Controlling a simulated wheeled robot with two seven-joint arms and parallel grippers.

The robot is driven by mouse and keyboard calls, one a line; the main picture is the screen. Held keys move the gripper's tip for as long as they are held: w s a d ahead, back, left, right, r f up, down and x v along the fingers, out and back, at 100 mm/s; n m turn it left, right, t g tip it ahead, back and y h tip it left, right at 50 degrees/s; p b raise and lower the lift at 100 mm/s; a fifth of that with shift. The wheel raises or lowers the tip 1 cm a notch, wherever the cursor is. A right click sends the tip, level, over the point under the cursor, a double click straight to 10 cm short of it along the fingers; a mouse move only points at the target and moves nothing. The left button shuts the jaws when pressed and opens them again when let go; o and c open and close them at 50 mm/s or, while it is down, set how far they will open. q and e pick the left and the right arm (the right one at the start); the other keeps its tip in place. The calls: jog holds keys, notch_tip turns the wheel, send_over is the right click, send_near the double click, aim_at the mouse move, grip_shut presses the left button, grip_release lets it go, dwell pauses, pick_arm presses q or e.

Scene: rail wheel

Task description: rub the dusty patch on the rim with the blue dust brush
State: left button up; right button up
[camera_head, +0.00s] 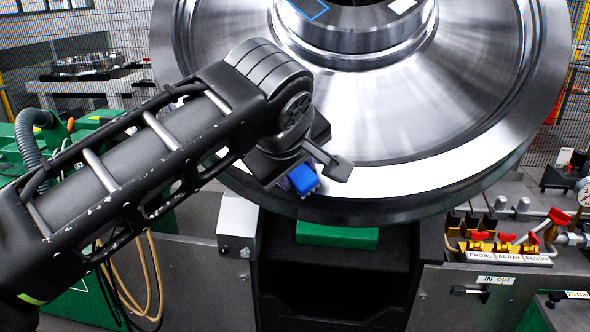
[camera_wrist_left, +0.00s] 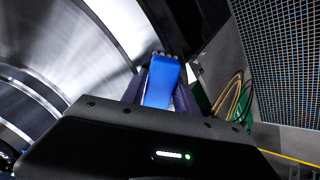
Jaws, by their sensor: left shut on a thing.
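The large steel rail wheel (camera_head: 430,120) stands upright and fills the upper middle of the head view; it also shows at the left of the left wrist view (camera_wrist_left: 90,50). My left gripper (camera_head: 305,172) is in front of the wheel's lower left rim, shut on the blue dust brush (camera_head: 303,179). The brush's blue body shows between the fingers in the left wrist view (camera_wrist_left: 161,82). The brush is close to the rim, but I cannot tell whether it touches. The dusty patch cannot be made out; my arm hides part of the rim. My right gripper is not in view.
A green block (camera_head: 337,235) lies below the wheel over a dark recess. At the right is a bench with red-handled valves (camera_head: 495,240) and a gauge (camera_head: 585,193). Hoses (camera_head: 140,275) hang at the lower left. A mesh fence (camera_head: 130,30) stands behind.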

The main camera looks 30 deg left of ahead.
pick_arm(q)
jog(key=shift+a, duration=0.15)
jog(key=shift+s+a+r, duration=0.15)
jog(key=shift+a, duration=0.65)
jog(key=shift+s+a+r, duration=0.1)
jog(key=shift+a, duration=0.8)
jog(key=a, duration=0.2)
jog(key=a+r, duration=0.1)
jog(key=shift+s+a, duration=0.3)
jog(key=shift+a, duration=0.05)
jog(key=p+v, duration=0.2)
jog(key=v, duration=0.4)
